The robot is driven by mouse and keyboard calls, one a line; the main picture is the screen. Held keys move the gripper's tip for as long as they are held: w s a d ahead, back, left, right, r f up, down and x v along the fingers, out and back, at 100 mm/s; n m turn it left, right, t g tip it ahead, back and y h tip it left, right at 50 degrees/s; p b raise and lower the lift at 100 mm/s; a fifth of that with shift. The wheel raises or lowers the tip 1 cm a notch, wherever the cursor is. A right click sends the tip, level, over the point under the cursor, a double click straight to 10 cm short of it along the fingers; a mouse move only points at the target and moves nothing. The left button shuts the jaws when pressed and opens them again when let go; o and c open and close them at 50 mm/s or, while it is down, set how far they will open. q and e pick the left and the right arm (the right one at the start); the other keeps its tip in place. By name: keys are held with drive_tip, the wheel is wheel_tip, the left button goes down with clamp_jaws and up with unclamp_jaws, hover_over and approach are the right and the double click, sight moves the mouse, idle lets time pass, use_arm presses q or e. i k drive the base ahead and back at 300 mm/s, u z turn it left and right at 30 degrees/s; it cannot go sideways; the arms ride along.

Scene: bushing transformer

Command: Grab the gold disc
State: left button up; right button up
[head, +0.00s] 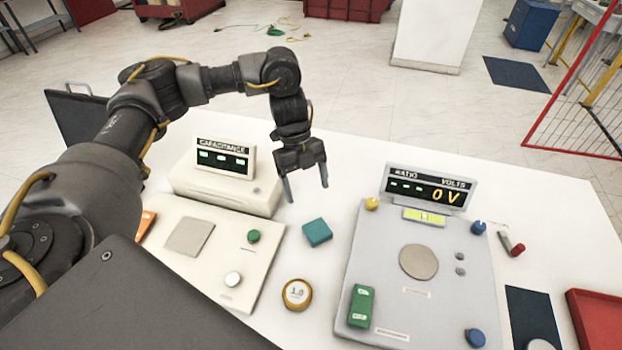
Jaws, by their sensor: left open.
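A gold disc (297,294) with a pale top marked "1.0" lies on the white table, between the two instrument panels and near the front. My left gripper (306,193) is open and empty, pointing down above the table. It is farther back than the gold disc, apart from it, and behind a teal block (317,232). My right gripper is not in view.
The cream capacitance unit (226,181) and its panel stand left, with a green knob. The grey ratio panel (387,302) stands right, with a tan round plate (418,262) and green block (361,306). A red tray (597,318) sits far right.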

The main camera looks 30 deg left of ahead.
sight(297, 294)
drive_tip(key=k, duration=2)
